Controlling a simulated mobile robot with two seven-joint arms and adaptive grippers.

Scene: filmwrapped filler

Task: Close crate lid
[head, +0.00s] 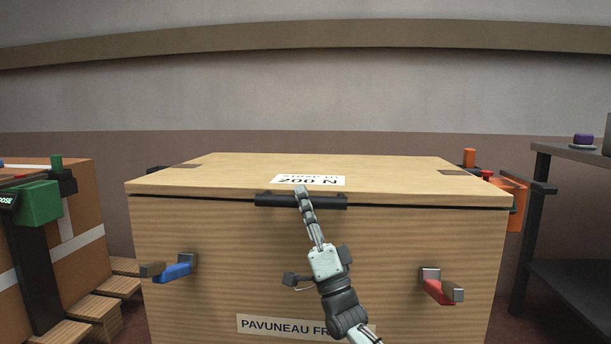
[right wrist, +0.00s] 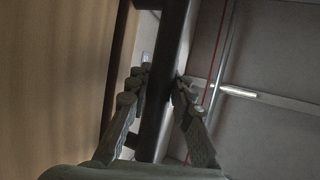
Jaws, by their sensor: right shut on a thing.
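The wooden crate (head: 225,240) stands straight ahead in the head view. Its flat lid (head: 240,170) lies over the top, with a thin dark line under its front edge. A black bar handle (head: 270,200) runs along the middle of the lid's front edge. My right gripper (head: 303,192) is at this handle, shut on it. In the right wrist view the dark handle bar (right wrist: 167,80) passes between the two fingers of the right gripper (right wrist: 163,85). A "200 N" label on the lid is partly behind the fingertips. My left gripper is not in view.
A blue latch handle (head: 173,272) and a red one (head: 438,291) stick out from the crate's front. At left is a strapped carton (head: 85,250) on wooden slats, with a green device (head: 38,204).

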